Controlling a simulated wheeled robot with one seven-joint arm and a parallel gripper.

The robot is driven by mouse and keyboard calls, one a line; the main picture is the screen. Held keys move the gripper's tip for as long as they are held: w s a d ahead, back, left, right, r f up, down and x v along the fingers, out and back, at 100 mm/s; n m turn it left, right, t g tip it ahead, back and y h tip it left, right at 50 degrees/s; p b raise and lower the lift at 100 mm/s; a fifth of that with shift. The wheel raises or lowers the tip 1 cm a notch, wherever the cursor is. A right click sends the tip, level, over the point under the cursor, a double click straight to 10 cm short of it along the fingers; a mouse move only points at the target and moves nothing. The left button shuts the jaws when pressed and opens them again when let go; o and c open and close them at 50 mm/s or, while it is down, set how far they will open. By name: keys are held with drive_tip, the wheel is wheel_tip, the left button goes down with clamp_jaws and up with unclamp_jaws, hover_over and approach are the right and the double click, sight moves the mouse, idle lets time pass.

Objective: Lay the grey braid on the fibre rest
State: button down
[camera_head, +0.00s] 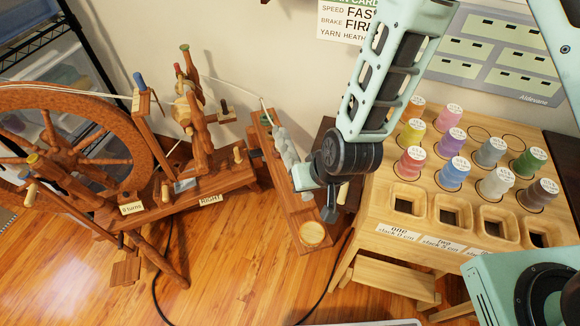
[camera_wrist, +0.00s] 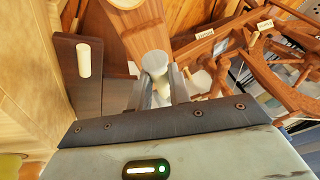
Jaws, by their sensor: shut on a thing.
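The grey braid (camera_head: 286,148) is a lumpy pale grey strand running lengthwise along the fibre rest. The fibre rest (camera_head: 275,184) is a long reddish-brown board with a pale round disc at its near end. My gripper (camera_head: 328,200) is at the braid's near end, beside the board's right edge. In the wrist view, the fingers of my gripper (camera_wrist: 158,92) are closed around the pale grey braid end (camera_wrist: 154,65), with the board (camera_wrist: 138,25) beyond. I cannot tell whether the braid touches the board. The far fingertips are partly hidden in the head view.
A spinning wheel (camera_head: 85,135) stands left of the rest. A pale wooden stand (camera_head: 385,205) with several coloured spools and square wells is at the right. A dark board with a pale peg (camera_wrist: 84,60) is close left of my gripper. A black cable crosses the floor.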

idle(0.4)
drive_tip(key=shift+s+d+f+b, duration=0.1)
drive_tip(key=shift+s+f+b, duration=0.15)
drive_tip(key=shift+f+b, duration=0.75)
drive_tip(key=shift+s+d+f+b, duration=0.1)
drive_tip(key=shift+s+f+b, duration=0.1)
drive_tip(key=shift+f+b, duration=0.75)
drive_tip(key=shift+f, duration=0.2)
drive_tip(key=shift+f+b, duration=0.55)
drive_tip(key=shift+f, duration=0.2)
drive_tip(key=shift+f+b, duration=0.35)
drive_tip(key=shift+f, duration=0.1)
